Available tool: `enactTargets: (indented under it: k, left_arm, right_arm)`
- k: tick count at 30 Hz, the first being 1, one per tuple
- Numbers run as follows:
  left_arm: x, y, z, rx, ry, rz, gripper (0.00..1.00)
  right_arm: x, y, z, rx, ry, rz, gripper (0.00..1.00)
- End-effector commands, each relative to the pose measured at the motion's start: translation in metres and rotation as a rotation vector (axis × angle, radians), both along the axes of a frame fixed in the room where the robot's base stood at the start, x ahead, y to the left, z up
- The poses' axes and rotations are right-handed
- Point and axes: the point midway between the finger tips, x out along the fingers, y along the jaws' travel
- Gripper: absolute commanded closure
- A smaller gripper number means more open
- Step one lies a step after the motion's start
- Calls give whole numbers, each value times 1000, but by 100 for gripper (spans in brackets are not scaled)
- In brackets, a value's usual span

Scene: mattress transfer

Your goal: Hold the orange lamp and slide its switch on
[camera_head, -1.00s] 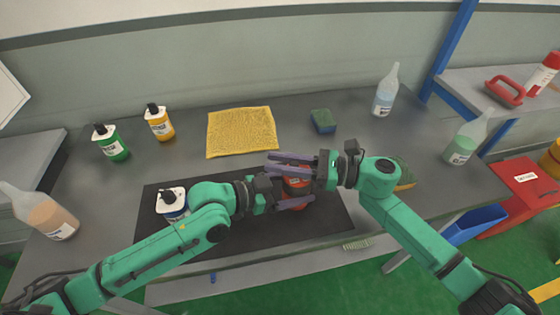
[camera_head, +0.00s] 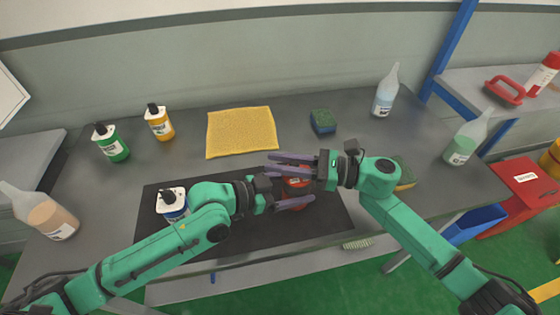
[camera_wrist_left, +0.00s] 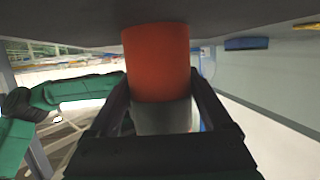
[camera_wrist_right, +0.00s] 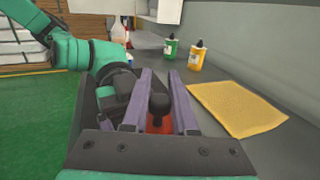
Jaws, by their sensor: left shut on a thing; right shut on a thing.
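An orange-red cylinder (camera_head: 297,186), the only thing like the orange lamp, is between my two grippers above the black mat in the head view. My left gripper (camera_head: 292,203) is shut on it from the left. My right gripper (camera_head: 292,163) is shut on it from the right and above. In the left wrist view, the orange cylinder (camera_wrist_left: 157,62) stands between the fingers with a pale grey band below. In the right wrist view, a dark rounded top (camera_wrist_right: 158,104) sits between the fingers with orange below. No switch can be made out.
A black mat (camera_head: 240,240) lies on the grey table. A white-and-blue bottle (camera_head: 172,203) stands left of my left arm. A brush (camera_head: 357,243) is at the front edge.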

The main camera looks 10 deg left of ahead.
Motion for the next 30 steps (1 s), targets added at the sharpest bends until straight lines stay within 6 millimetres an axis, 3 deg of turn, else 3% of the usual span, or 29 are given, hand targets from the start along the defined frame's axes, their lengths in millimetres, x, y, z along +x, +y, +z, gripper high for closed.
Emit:
enactTargets:
  k: [7,14,21,22,24,30]
  left_arm:
    - [0,0,0,0,0,1,100]
    - [1,1,0,0,0,1,100]
    - [1,1,0,2,-1,4,100]
    - [1,2,0,2,-1,4,100]
    - [1,1,0,3,-1,3,100]
    - [0,1,-1,2,1,1,100]
  right_arm:
    - [0,0,0,-1,0,1,100]
    - [7,-21,-1,-2,1,-1,100]
    - [8,-23,-1,-3,0,-4,100]
    - [8,-23,-1,-3,0,-5,63]
    - [8,-23,-1,-2,0,-4,43]
    - [7,-22,0,-1,0,-2,43]
